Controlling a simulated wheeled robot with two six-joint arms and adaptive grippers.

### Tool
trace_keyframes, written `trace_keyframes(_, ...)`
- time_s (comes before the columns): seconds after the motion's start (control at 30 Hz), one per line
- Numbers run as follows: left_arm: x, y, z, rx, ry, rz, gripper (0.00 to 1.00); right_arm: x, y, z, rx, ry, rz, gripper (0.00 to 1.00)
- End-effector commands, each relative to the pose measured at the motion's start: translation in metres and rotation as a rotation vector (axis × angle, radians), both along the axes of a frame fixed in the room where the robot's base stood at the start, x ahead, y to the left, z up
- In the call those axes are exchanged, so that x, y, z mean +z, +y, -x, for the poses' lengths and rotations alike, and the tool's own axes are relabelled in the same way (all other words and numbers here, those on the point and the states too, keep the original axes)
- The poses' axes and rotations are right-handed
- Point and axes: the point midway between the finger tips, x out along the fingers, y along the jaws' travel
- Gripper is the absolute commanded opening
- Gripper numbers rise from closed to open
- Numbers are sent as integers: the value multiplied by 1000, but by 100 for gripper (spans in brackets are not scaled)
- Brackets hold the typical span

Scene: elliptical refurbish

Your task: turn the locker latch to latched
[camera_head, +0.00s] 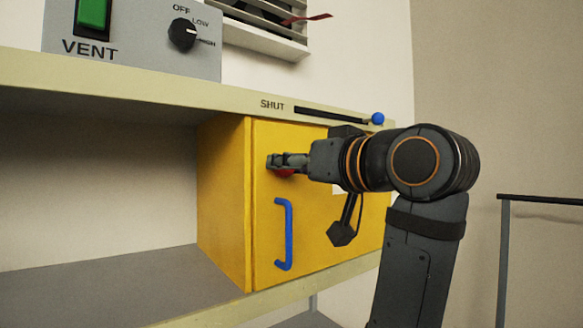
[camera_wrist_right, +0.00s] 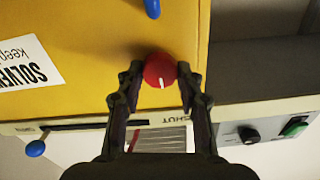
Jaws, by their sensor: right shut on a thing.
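The yellow locker (camera_head: 265,235) stands under the shelf board with its door closed; it also fills much of the right wrist view (camera_wrist_right: 100,30). Its latch is a round red knob (camera_wrist_right: 158,68) with a white mark pointing toward the bottom of the wrist picture. In the head view the red knob (camera_head: 284,173) is mostly hidden behind my gripper. My right gripper (camera_head: 272,164) is at the knob, and in the wrist view its fingers (camera_wrist_right: 160,78) sit on both sides of it. The blue door handle (camera_head: 288,235) is below the knob. My left gripper is out of view.
Above, the shelf edge carries a SHUT slider with a blue ball (camera_head: 377,118). A grey VENT panel (camera_head: 130,52) with a green switch and black dial stands on top. A vent grille (camera_head: 265,30) is behind. The shelf space left of the locker is empty.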

Motion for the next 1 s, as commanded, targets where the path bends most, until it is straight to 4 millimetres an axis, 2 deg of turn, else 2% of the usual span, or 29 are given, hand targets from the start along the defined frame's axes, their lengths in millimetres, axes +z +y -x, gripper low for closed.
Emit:
trace_keyframes(0.27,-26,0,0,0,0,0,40,-5,0,1,-1,-106,143,5)
trace_keyframes(1.0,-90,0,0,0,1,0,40,-4,1,2,-2,-517,710,5)
